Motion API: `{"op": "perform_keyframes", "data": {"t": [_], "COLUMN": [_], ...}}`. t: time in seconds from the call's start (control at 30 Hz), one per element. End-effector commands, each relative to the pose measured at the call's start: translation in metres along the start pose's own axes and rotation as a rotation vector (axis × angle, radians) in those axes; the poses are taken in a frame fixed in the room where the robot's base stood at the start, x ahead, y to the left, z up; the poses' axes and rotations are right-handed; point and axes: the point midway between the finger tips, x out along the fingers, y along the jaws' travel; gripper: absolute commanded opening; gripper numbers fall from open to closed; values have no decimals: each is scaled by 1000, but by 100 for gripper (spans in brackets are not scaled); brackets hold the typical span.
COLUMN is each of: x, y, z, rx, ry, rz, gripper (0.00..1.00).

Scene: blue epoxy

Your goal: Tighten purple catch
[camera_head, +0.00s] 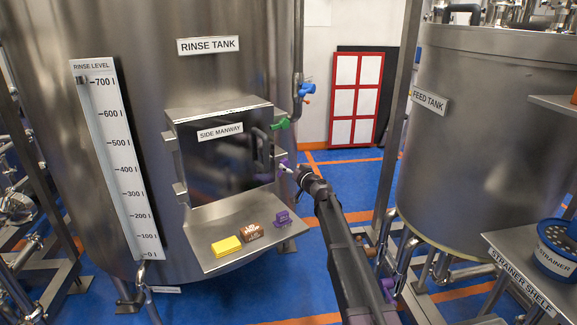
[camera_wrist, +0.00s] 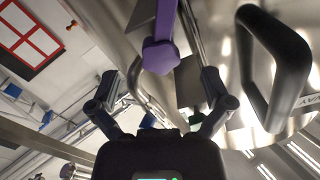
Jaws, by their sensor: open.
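The purple catch (camera_head: 283,163) is at the lower right edge of the closed side manway door (camera_head: 225,165) on the rinse tank. In the wrist view the purple catch (camera_wrist: 160,52) is a long bar with a knobbed end. That end points toward the space between my fingers. My gripper (camera_head: 303,174) is just right of the catch. In the wrist view my gripper (camera_wrist: 160,82) is open, with one finger on each side of the knob and nothing clasped. My arm hides part of the area right of the door.
The black door handle (camera_wrist: 272,68) is close to the right finger. A green catch (camera_head: 280,124) is above the purple one. The shelf below the door (camera_head: 215,255) holds a yellow sponge (camera_head: 226,246), a brown block (camera_head: 250,233) and a purple item (camera_head: 282,218). The feed tank (camera_head: 480,150) stands right.

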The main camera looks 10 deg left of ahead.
Motion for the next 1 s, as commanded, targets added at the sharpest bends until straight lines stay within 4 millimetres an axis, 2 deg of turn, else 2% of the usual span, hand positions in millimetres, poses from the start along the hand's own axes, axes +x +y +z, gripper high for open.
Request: {"op": "perform_keyframes", "data": {"t": [0.6, 0.97, 1.0], "x": [19, 21, 21], "y": [0, 0, 0], "z": [0, 0, 0], "rx": [3, 3, 3], "ry": [0, 0, 0], "rz": [0, 0, 0], "gripper": [100, 100, 91]}}
